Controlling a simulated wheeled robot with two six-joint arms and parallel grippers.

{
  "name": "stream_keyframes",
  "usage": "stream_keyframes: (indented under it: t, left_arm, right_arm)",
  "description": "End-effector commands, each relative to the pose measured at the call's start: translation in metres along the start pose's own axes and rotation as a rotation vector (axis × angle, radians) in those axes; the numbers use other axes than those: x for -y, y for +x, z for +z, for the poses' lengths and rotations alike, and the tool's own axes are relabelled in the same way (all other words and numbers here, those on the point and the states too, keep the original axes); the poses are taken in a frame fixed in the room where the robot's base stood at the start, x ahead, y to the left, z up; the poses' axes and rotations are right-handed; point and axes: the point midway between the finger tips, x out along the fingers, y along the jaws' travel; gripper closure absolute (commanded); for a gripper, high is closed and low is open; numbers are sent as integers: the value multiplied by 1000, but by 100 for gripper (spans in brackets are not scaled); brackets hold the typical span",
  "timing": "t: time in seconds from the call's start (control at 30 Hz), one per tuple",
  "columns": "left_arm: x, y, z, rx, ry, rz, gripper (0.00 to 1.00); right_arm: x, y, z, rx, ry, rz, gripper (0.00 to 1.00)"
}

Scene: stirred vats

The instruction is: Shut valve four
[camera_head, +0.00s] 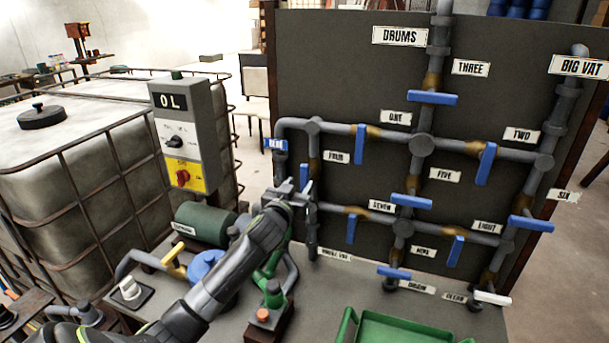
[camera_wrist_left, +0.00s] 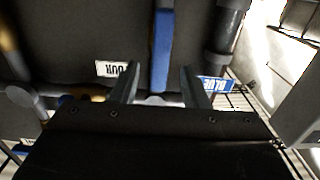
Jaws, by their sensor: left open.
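Valve four's blue handle (camera_head: 308,187) shows only in part in the head view, on the left upright pipe just below the FOUR label (camera_head: 337,157). My left gripper (camera_head: 296,190) is in front of that pipe and hides part of the valve. In the left wrist view, a blue lever handle (camera_wrist_left: 162,48) stands lengthwise in line with the gap between my open fingers (camera_wrist_left: 155,85), with the FOUR label (camera_wrist_left: 112,68) upside down beside it. I cannot tell whether the fingers touch it. My right gripper is not in view.
Several blue-handled valves crowd the panel (camera_head: 375,90), including one near the ONE label (camera_head: 360,143) and one near SEVEN (camera_head: 411,201). A control box (camera_head: 188,130) and a caged white tank (camera_head: 90,160) stand left. A green tray (camera_head: 405,328) is at front.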

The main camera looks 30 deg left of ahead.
Motion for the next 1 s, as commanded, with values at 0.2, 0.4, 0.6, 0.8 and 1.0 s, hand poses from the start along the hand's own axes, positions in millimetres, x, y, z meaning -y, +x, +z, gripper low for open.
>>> stream_keyframes:
  t: [0.2,0.4,0.6,0.8,1.0]
  left_arm:
    - [0,29,-1,1,0,-1,59]
    - [0,44,-1,-1,0,0,59]
    - [0,48,0,0,1,0,59]
    - [0,48,0,0,0,1,59]
    - [0,48,0,0,0,0,84]
  right_arm:
    - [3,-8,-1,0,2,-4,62]
    - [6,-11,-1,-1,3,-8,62]
    - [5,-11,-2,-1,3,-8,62]
    - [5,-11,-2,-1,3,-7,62]
    - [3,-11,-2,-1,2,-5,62]
